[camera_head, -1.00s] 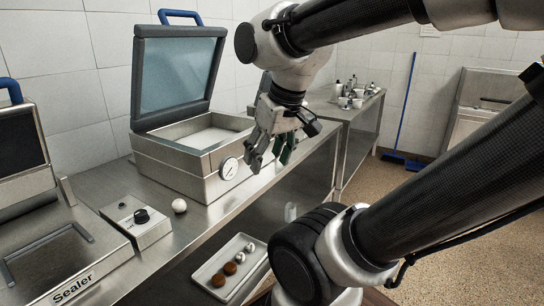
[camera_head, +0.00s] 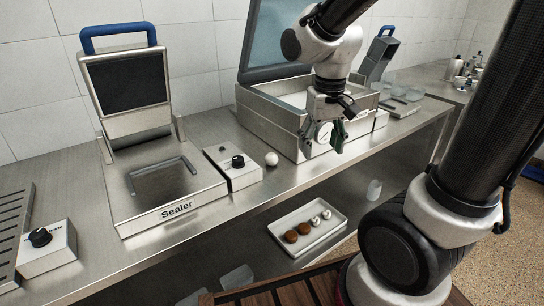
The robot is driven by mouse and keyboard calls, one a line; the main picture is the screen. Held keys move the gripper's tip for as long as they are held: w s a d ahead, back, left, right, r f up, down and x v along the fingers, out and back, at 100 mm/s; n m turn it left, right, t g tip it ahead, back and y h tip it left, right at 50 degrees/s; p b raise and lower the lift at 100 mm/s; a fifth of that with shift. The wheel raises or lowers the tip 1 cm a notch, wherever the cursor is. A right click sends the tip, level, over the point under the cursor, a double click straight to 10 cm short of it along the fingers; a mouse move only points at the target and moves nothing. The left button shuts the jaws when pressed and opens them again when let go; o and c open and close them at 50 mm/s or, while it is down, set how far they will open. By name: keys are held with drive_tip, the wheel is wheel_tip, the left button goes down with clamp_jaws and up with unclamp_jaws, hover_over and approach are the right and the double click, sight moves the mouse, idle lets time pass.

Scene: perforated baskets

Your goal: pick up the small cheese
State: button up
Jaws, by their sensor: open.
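A small round white ball (camera_head: 271,159), which may be the small cheese, sits on the steel counter just right of the sealer's control box. My gripper (camera_head: 322,142) is open and empty. It hangs in front of the open chamber machine, to the right of the white ball and apart from it. The gripper covers part of that machine's front and its gauge.
The sealer (camera_head: 165,185) stands left, its lid raised. The open chamber machine (camera_head: 265,125) stands behind the gripper. Below the counter, a white tray (camera_head: 285,222) holds two brown round pieces and small whitish ones. Bare counter (camera_head: 250,198) lies along the front edge.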

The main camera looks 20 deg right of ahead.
sight(272, 155)
drive_tip(key=w+a+f+m, duration=0.2)
drive_tip(key=w, duration=0.1)
drive_tip(key=w+a+f+m, duration=0.1)
drive_tip(key=w+f+m, duration=0.1)
drive_tip(key=w+m, duration=0.1)
drive_tip(key=w+a+f+m, duration=0.2)
drive_tip(key=w+m, duration=0.1)
drive_tip(key=w, duration=0.1)
drive_tip(key=shift+w+a+t, duration=0.15)
drive_tip(key=shift+a+t, duration=0.2)
drive_tip(key=shift+t, duration=0.05)
drive_tip(key=w+f+m, duration=0.2)
drive_tip(key=w+a+f+m+t, duration=0.1)
drive_tip(key=w+f+m, duration=0.1)
drive_tip(key=m, duration=0.1)
drive_tip(key=w+f+m, duration=0.2)
drive_tip(key=m, duration=0.1)
drive_tip(key=shift+a+t+y, duration=0.25)
drive_tip(key=shift+t+y, duration=0.05)
drive_tip(key=shift+t, duration=0.1)
drive_tip(key=c, duration=1.2)
